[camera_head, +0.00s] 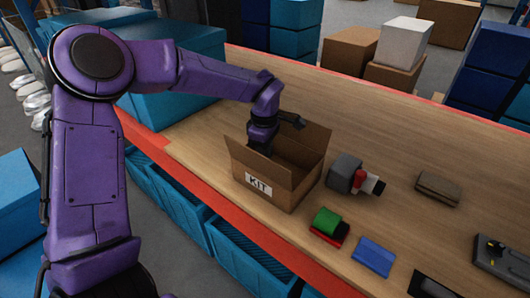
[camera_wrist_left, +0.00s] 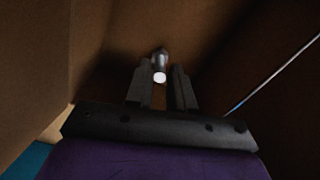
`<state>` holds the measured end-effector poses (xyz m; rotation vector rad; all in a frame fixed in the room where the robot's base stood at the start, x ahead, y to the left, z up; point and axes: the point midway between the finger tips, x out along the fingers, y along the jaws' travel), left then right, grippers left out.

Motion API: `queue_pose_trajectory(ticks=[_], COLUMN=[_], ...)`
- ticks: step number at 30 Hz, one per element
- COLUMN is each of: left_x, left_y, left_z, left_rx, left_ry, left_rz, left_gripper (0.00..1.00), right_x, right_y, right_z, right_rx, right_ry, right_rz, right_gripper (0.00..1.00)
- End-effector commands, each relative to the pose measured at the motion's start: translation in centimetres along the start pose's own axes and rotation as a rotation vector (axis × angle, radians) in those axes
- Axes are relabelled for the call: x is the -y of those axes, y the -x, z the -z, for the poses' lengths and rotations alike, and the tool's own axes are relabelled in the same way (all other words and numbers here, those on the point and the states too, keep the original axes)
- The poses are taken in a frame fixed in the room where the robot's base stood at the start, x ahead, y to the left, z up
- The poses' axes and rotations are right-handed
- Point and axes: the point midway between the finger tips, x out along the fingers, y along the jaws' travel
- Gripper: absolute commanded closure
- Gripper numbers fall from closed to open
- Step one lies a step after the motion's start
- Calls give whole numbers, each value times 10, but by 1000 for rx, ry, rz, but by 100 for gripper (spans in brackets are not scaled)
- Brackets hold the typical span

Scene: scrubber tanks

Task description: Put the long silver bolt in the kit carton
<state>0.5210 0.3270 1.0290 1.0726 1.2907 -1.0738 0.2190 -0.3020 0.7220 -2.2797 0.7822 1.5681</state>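The kit carton (camera_head: 262,205), an open brown box with a white KIT label, stands on the wooden bench near its red edge. My left gripper (camera_head: 261,149) reaches down inside it from above, its fingers hidden by the carton walls in the head view. In the left wrist view the two dark fingers (camera_wrist_left: 163,82) are apart. The silver bolt (camera_wrist_left: 160,60) shows end-on at the fingertips, close to the left finger, with a small gap to the right one. I cannot tell whether it touches the carton floor. My right gripper is not in view.
Right of the carton are a grey block (camera_head: 344,172) with a red piece beside it, green and red items (camera_head: 328,224), a blue item (camera_head: 373,256) and a brown pouch (camera_head: 438,188). A grey tray (camera_head: 490,262) lies farther right. The bench behind the carton is clear.

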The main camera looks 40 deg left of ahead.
Motion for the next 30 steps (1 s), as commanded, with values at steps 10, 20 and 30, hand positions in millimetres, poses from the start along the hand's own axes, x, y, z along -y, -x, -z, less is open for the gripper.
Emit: queue_pose_trajectory(ticks=[10,20,30], left_x=[0,-1,0], left_y=[3,72,123], left_z=[0,0,0], left_rx=[-1,1,0], left_ry=[0,1,1], left_rz=[-1,-6,0], left_gripper=[62,62,62], right_x=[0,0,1], right_y=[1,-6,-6], right_z=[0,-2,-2], right_rx=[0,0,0], right_ry=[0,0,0], right_rz=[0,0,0], right_gripper=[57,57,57])
